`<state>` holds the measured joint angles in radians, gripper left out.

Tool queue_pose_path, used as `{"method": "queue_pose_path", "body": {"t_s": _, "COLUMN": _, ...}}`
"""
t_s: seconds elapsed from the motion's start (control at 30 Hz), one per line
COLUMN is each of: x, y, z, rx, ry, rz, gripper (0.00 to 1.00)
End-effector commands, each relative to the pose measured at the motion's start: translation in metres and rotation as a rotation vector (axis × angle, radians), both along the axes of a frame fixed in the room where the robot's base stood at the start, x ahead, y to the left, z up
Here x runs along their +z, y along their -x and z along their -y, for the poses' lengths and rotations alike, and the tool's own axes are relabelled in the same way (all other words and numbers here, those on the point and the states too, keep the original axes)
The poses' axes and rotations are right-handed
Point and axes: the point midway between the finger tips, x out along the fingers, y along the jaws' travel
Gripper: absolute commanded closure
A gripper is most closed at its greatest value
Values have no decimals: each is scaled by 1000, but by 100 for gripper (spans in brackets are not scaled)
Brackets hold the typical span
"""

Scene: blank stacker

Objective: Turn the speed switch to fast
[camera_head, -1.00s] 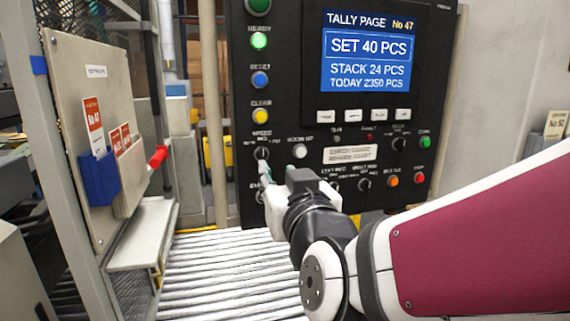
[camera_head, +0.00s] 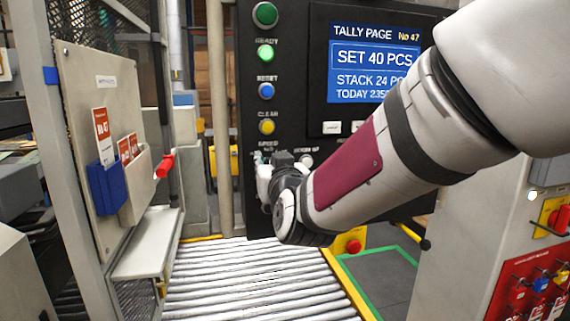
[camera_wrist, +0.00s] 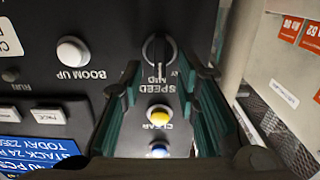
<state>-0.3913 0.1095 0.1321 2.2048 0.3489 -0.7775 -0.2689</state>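The speed switch (camera_wrist: 158,50) is a dark round knob on the black panel, labelled SPEED and MID in the wrist view, which shows the panel upside down. Its grip bar stands about vertical there, in line with the MID label. My gripper (camera_wrist: 160,72) is open, with its green-lined fingers on either side of the knob in that view. I cannot tell whether the fingers touch it. In the head view my gripper (camera_head: 262,165) is at the panel's left edge just below the SPEED label and hides the knob.
The yellow clear button (camera_head: 267,127) and blue reset button (camera_head: 266,90) are above the gripper. The white boom up button (camera_wrist: 73,51) is beside the knob. A roller conveyor (camera_head: 250,280) lies below. A red handle (camera_head: 165,166) juts from the left cabinet.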

Motion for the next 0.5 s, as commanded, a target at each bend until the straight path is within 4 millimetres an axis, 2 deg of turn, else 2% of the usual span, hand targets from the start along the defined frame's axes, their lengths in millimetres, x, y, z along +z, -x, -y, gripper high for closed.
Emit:
{"method": "queue_pose_path", "body": {"t_s": 0.27, "x": 0, "y": -1, "z": 0, "rx": 0, "ry": 0, "rz": 0, "gripper": 71}}
{"method": "queue_pose_path", "body": {"t_s": 0.4, "x": 0, "y": -1, "z": 0, "rx": 0, "ry": 0, "rz": 0, "gripper": 100}}
{"method": "queue_pose_path", "body": {"t_s": 0.5, "x": 0, "y": -1, "z": 0, "rx": 0, "ry": 0, "rz": 0, "gripper": 100}}
